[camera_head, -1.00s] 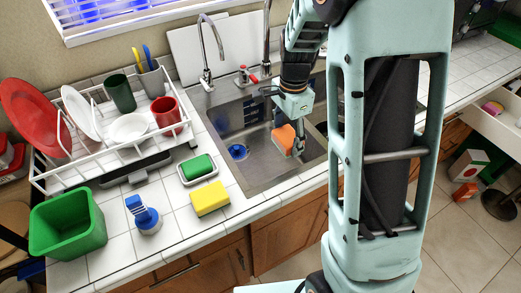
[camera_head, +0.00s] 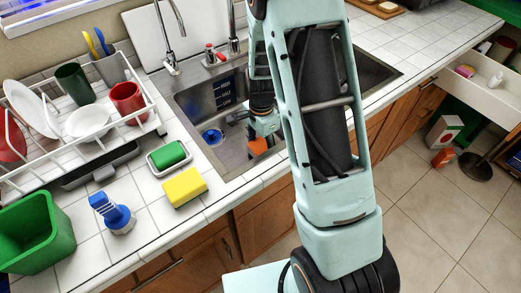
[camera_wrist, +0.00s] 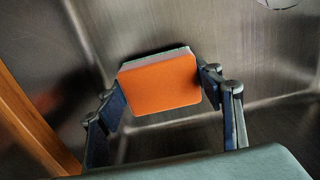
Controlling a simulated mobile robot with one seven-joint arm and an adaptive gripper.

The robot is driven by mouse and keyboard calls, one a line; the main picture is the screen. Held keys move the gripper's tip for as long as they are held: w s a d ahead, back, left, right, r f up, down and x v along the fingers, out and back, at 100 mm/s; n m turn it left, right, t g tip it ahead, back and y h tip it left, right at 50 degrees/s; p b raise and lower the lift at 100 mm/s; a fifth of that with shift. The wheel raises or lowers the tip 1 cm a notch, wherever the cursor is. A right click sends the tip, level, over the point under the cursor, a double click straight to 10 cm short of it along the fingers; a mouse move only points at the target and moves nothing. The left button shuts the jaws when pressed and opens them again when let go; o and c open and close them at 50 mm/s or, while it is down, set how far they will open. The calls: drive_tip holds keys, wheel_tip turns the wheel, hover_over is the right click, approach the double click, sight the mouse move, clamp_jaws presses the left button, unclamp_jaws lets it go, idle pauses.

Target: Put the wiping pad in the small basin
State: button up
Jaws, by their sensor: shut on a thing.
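An orange wiping pad (camera_wrist: 160,84) with a pale, greenish edge is between the two dark fingers of my gripper (camera_wrist: 163,88) in the wrist view. The fingers are closed on its two sides. In the head view my gripper (camera_head: 262,136) is over the left basin (camera_head: 187,95) of the steel sink, and the orange pad (camera_head: 258,147) shows under it, partly hidden by my arm. I cannot tell whether the pad touches the basin floor. The right basin (camera_head: 372,68) shows partly behind my arm; which basin is the small one is unclear.
A dish rack (camera_head: 152,110) and a green bin (camera_head: 38,233) are at left. Faucets (camera_head: 171,62) rise behind the sink.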

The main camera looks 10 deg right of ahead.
sight(261, 147)
drive_tip(key=shift+f, duration=0.45)
drive_tip(key=shift+f, duration=0.2)
drive_tip(key=o, duration=1.2)
drive_tip(key=shift+r, duration=0.2)
wheel_tip(261, 147, up, 12)
drive_tip(key=shift+r+p, duration=0.1)
drive_tip(key=shift+p, duration=0.3)
drive_tip(key=shift+w, duration=0.1)
